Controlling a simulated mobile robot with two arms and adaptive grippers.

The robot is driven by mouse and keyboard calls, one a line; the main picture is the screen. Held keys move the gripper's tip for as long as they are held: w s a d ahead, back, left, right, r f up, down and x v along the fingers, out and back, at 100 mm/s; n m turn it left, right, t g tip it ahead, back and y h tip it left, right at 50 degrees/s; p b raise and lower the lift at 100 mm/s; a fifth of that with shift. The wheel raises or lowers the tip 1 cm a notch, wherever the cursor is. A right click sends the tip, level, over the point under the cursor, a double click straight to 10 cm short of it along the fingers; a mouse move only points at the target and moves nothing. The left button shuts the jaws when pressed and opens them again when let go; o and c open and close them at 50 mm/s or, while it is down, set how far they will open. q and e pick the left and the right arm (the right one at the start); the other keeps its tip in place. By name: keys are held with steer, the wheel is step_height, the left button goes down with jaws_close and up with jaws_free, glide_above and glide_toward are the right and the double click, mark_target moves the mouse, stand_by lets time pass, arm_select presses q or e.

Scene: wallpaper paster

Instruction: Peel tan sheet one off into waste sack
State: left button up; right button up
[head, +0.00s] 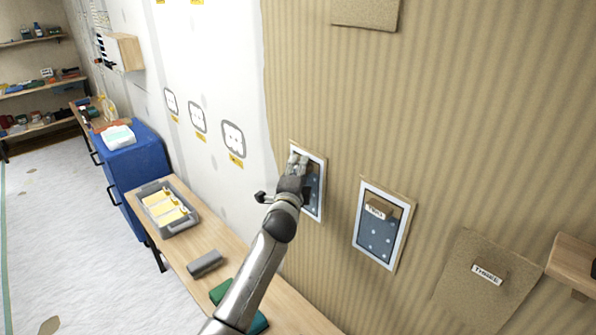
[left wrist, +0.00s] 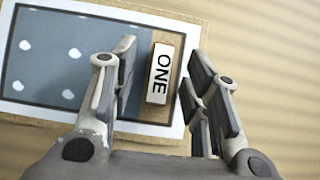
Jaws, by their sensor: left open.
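A small tan piece (left wrist: 166,36) with a white label reading ONE sits at the edge of a white-framed blue-grey panel with white dots (left wrist: 45,62). In the head view this framed panel (head: 317,190) is on the wall, partly covered by my left gripper (head: 298,162). In the left wrist view my left gripper (left wrist: 162,58) is open, with one finger on each side of the label. I cannot tell whether the fingers touch the tan piece. My right gripper is out of view. I cannot make out a waste sack.
A second framed panel (head: 379,238) labelled TWO and a tan sheet labelled THREE (head: 470,300) are further right on the ribbed wall. A wooden bench (head: 232,248) runs below, with a grey tray (head: 150,190), a grey block (head: 205,263) and a green item (head: 220,291). A blue cabinet (head: 135,165) stands left.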

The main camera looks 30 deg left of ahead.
arm_select(q)
steer(key=shift+c, duration=1.4)
jaws_close()
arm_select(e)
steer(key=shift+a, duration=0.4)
arm_select(q)
steer(key=shift+s+a, duration=0.1)
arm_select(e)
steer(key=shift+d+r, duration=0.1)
arm_select(q)
steer(key=shift+s+a+p, duration=0.15)
steer(key=shift+s+p, duration=0.3)
steer(key=shift+s, duration=0.1)
steer(key=shift+s+a+p, duration=0.2)
steer(key=shift+s+p, duration=0.1)
steer(key=shift+s, duration=0.2)
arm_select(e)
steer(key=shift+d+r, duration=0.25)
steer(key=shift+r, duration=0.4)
arm_select(q)
steer(key=shift+s, duration=0.1)
steer(key=shift+s+a+p, duration=0.2)
steer(key=shift+s+p, duration=0.15)
steer(key=shift+s, duration=0.2)
steer(key=shift+s+a+p, duration=0.2)
steer(key=shift+s+p, duration=0.1)
steer(key=shift+s, duration=0.25)
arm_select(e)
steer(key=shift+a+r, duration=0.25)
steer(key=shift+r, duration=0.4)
